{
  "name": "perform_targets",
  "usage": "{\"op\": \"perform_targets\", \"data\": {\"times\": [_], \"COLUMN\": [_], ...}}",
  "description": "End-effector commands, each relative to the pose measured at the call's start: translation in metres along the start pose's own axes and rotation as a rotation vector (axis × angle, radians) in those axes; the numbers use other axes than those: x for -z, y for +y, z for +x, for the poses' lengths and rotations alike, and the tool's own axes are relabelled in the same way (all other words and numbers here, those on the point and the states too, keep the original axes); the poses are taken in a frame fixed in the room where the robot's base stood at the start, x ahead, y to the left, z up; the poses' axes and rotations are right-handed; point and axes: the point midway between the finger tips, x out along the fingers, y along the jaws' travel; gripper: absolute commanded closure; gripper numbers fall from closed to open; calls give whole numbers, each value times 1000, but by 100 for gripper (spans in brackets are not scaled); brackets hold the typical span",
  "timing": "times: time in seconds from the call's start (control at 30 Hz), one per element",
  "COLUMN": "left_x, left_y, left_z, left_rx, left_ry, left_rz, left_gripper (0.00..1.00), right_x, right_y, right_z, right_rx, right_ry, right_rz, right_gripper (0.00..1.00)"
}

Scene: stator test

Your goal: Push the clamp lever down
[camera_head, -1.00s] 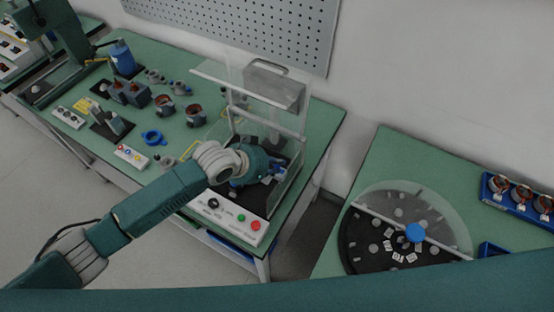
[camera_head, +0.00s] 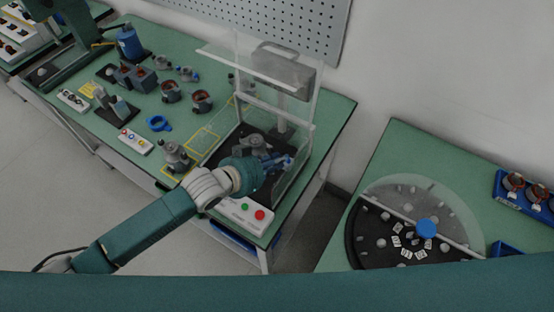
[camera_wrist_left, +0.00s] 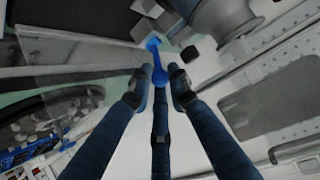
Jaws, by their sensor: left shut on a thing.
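The clamp lever shows in the left wrist view as a bright blue handle (camera_wrist_left: 156,64) with a rounded end, lying between the fingertips. My left gripper (camera_wrist_left: 159,86) is shut on this lever. In the head view my left gripper (camera_head: 277,163) reaches into the clear-walled test fixture (camera_head: 302,150) from the front. There the lever is hard to tell from the bluish fingers. The grey clamp body (camera_head: 255,143) sits just behind the gripper on the fixture's dark base. My right gripper does not show.
A control box (camera_head: 247,213) with green and red buttons stands in front of the fixture, partly behind my left arm. The fixture's clear cover is raised. Motor parts (camera_head: 175,157) stand to the left. A round dial table (camera_head: 375,240) stands on the right bench.

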Motion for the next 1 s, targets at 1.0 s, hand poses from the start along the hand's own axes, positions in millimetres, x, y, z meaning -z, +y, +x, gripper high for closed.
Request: {"op": "perform_targets", "data": {"times": [1.0], "left_x": [2], "left_y": [0], "left_z": [-70], "left_rx": [0], "left_ry": [3], "left_rz": [0], "left_gripper": [63], "right_x": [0], "right_y": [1], "right_z": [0], "right_rx": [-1], "right_ry": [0], "right_rz": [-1], "right_gripper": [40]}}
